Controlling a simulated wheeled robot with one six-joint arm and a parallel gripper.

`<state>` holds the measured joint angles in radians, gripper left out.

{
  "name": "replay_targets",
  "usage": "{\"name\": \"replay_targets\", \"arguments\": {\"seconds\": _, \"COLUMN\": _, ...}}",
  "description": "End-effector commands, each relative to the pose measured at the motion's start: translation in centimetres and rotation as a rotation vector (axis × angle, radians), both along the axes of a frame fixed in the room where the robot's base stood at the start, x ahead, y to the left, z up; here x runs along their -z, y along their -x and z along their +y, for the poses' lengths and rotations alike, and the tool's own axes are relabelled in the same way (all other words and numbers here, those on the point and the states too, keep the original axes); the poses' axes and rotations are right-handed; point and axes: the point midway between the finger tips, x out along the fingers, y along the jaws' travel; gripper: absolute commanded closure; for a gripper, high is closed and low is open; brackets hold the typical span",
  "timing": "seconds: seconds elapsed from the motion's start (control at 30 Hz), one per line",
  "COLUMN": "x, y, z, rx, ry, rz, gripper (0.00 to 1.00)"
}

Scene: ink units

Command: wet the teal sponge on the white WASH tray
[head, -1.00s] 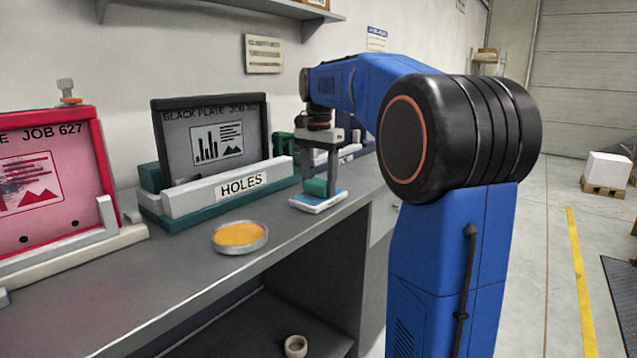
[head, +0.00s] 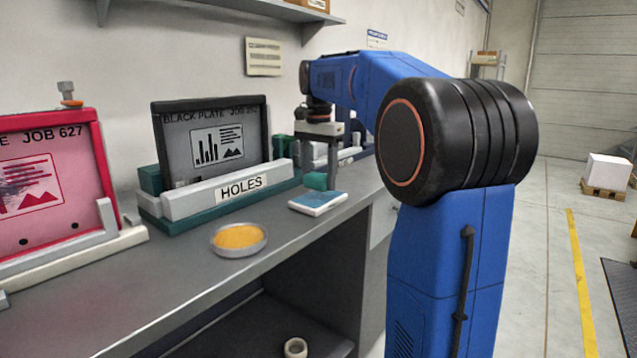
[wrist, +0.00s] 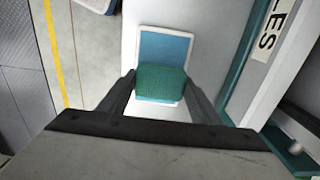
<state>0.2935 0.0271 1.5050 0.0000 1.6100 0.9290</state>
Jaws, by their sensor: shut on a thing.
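The teal sponge (head: 315,181) is a small block between the fingers of my gripper (head: 318,172). In the wrist view the sponge (wrist: 160,84) is gripped from both sides by the fingers. The white WASH tray (head: 318,203) has a blue inner surface and lies on the bench; in the wrist view the tray (wrist: 165,47) shows beyond and beneath the sponge. The sponge looks raised a little above the tray, toward its back edge in the head view. I cannot tell whether the sponge is wet, and no WASH lettering is readable.
A round dish with orange-yellow contents (head: 238,238) stands left of the tray near the bench's front edge. A red plate (head: 52,185) stands at far left. Bench between is clear.

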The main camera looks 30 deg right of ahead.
Motion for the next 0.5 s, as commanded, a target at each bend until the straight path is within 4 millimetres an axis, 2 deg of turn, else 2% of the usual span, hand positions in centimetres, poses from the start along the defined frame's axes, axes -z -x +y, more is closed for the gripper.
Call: {"name": "replay_targets", "arguments": {"seconds": 0.5, "x": -3.4, "y": 0.0, "z": 0.0, "rx": 0.0, "ry": 0.001, "rz": -0.001, "gripper": 0.6}}
